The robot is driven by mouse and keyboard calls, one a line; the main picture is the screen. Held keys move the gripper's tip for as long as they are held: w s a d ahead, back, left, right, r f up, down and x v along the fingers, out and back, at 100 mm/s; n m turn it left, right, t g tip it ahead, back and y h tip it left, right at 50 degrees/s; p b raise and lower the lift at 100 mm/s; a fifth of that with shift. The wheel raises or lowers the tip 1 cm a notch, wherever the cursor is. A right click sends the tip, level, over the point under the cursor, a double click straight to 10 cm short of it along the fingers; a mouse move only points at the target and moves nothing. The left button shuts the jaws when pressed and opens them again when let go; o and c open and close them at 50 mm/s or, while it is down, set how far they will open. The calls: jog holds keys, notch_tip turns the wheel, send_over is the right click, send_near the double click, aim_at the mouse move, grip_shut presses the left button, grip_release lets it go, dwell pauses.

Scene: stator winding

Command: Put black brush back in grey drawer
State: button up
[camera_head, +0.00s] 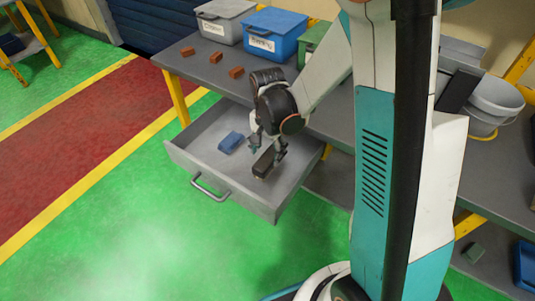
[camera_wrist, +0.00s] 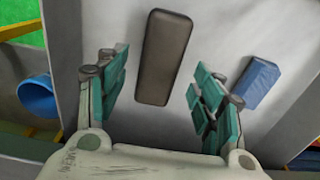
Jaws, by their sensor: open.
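The black brush (camera_head: 264,163) is inside the pulled-out grey drawer (camera_head: 250,203), toward its right side. In the wrist view the brush (camera_wrist: 165,57) is a long dark block lying over the light drawer floor, between and ahead of my fingers. My gripper (camera_head: 267,149) is over the drawer with its fingers pointing down at the brush. In the wrist view my gripper (camera_wrist: 157,82) is open, with clear gaps between both teal finger pads and the brush. I cannot tell whether the brush rests fully flat on the drawer floor.
A blue block (camera_head: 231,142) lies in the drawer left of the brush. The grey worktop (camera_head: 205,68) above holds several reddish-brown blocks (camera_head: 216,56), a grey bin (camera_head: 222,20) and a blue bin (camera_head: 272,35). The green floor in front of the drawer is clear.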

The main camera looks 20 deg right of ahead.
notch_tip(320, 180, up, 9)
jog(key=p, duration=0.3)
notch_tip(320, 180, up, 10)
jog(key=n+t, duration=0.3)
jog(key=n, duration=0.2)
send_over(268, 158)
jog(key=s, duration=0.6)
jog(key=s+r+n+t, duration=0.4)
jog(key=s+r+n, duration=0.1)
jog(key=s, duration=0.3)
jog(key=shift+s+r+n, duration=0.35)
jog(key=shift+s+n, duration=0.05)
jog(key=shift+c, duration=0.2)
